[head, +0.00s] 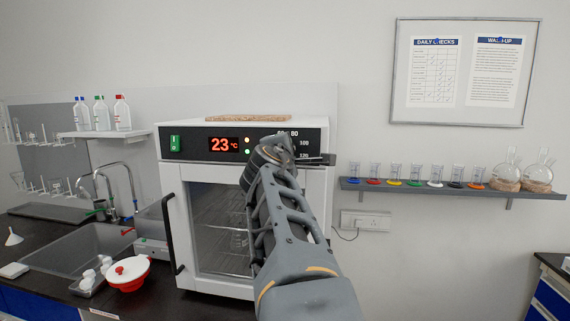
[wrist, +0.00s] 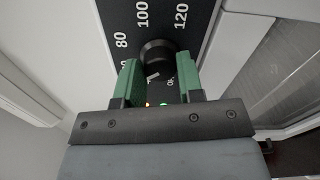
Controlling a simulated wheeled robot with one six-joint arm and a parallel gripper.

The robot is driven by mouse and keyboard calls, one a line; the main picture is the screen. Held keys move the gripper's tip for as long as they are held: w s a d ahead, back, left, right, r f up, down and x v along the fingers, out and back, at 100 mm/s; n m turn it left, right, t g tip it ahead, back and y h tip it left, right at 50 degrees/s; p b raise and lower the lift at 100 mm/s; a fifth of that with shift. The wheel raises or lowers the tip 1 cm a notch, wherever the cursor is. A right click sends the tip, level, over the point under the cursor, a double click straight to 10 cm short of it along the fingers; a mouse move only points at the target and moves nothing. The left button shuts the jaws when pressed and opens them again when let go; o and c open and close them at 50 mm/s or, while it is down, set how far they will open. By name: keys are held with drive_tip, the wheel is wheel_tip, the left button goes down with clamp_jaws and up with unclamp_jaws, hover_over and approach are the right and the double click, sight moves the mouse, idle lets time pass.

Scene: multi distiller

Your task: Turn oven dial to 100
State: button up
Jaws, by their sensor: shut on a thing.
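The oven (head: 215,215) is a white box with a glass door and a black control panel (head: 190,145). Its red display (head: 224,144) reads 23 °C. The oven dial (wrist: 158,55) is a round black knob in the wrist view, with white numbers 80, 100 and 120 around it. My gripper (wrist: 158,72) has one green finger on each side of the dial and is shut on it. A small white mark shows by the dial's lower edge, but I cannot tell the exact setting. In the head view my arm hides the dial.
The door handle (head: 173,234) runs down the oven's left side. A sink (head: 75,250) and a red-and-white container (head: 128,273) are to the left. A wall shelf (head: 455,190) with coloured beakers and flasks is to the right.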

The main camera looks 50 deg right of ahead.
drive_tip(key=shift+m+b, duration=6.45)
drive_tip(key=shift+m, duration=3.75)
drive_tip(key=o, duration=0.9)
drive_tip(key=b+v, duration=0.2)
drive_tip(key=v, duration=1.1)
drive_tip(key=shift+s+a, duration=0.2)
drive_tip(key=shift+a, duration=0.15)
